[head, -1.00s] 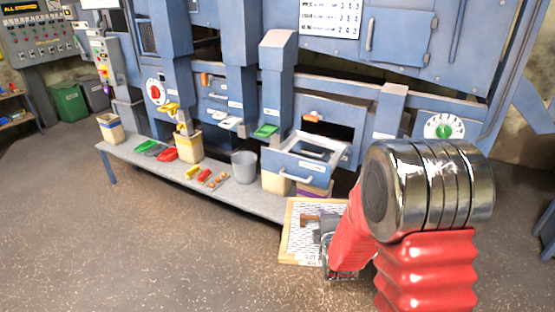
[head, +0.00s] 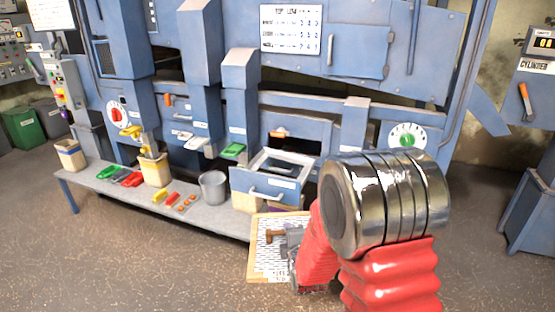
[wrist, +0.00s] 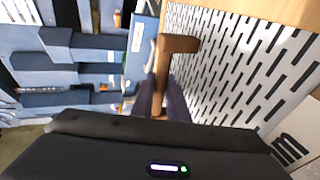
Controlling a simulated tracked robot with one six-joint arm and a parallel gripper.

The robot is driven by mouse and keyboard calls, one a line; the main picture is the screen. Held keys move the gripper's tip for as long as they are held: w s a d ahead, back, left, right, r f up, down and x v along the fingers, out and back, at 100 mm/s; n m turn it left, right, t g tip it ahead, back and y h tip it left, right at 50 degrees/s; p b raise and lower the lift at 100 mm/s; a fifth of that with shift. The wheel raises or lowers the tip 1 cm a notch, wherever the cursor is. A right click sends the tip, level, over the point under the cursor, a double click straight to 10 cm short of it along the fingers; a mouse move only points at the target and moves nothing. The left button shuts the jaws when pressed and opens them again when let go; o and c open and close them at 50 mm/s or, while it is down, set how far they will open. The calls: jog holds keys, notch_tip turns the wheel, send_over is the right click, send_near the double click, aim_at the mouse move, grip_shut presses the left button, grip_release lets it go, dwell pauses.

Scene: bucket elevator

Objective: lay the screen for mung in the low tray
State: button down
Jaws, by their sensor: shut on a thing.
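The screen (head: 262,262) is a white slotted plate in a pale wooden frame with a brown handle. My gripper (head: 290,240) is shut on it and holds it upright in front of the machine. In the wrist view the screen (wrist: 235,75) fills the right side, with its brown handle at my gripper (wrist: 158,105). Part of a dark letter shows at its lower right; the full label is out of view. A blue tray with a front handle (head: 267,196) is pulled out of the machine, behind and above the screen. I cannot tell whether it is the low tray.
A grey bench (head: 205,212) runs along the machine with a grey bucket (head: 213,187), bins and small coloured pieces. A dial with a green knob (head: 407,140) is on the right. A blue cabinet (head: 533,180) stands far right. The floor in front is clear.

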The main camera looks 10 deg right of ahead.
jog(key=s+d+r, duration=0.1)
jog(key=s+r, duration=0.3)
jog(key=r, duration=0.3)
jog(key=shift+s, duration=0.2)
